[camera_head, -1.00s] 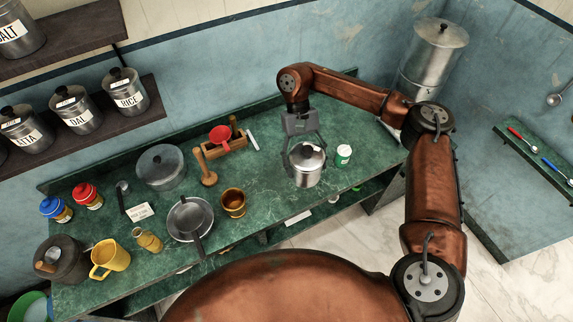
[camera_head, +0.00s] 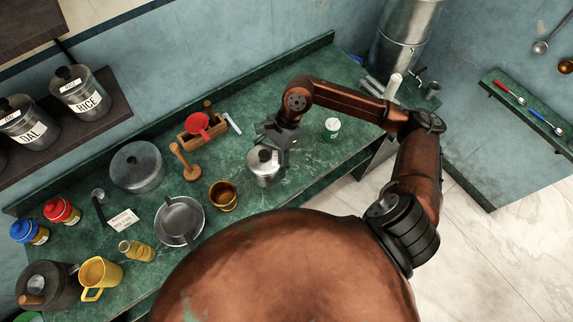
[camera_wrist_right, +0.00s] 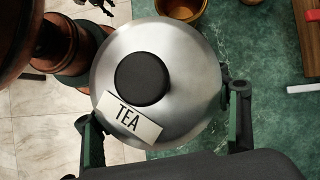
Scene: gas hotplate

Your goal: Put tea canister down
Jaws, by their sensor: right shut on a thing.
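The tea canister (camera_head: 265,166) is a steel pot-like tin with a black knob, at the front part of the green counter in the head view. In the right wrist view its lid, black knob and TEA label fill the middle (camera_wrist_right: 155,85). My right gripper (camera_head: 277,152) is shut on the canister, with one finger on each side of it in the right wrist view (camera_wrist_right: 165,125). The canister looks upright. Whether its base touches the counter cannot be told. My left gripper is not in view.
A brass cup (camera_head: 223,195) stands left of the canister, and a wooden masher (camera_head: 186,163) behind it. A white jar with a green lid (camera_head: 332,128) stands to the right. The green counter (camera_head: 310,150) is bare between canister and jar.

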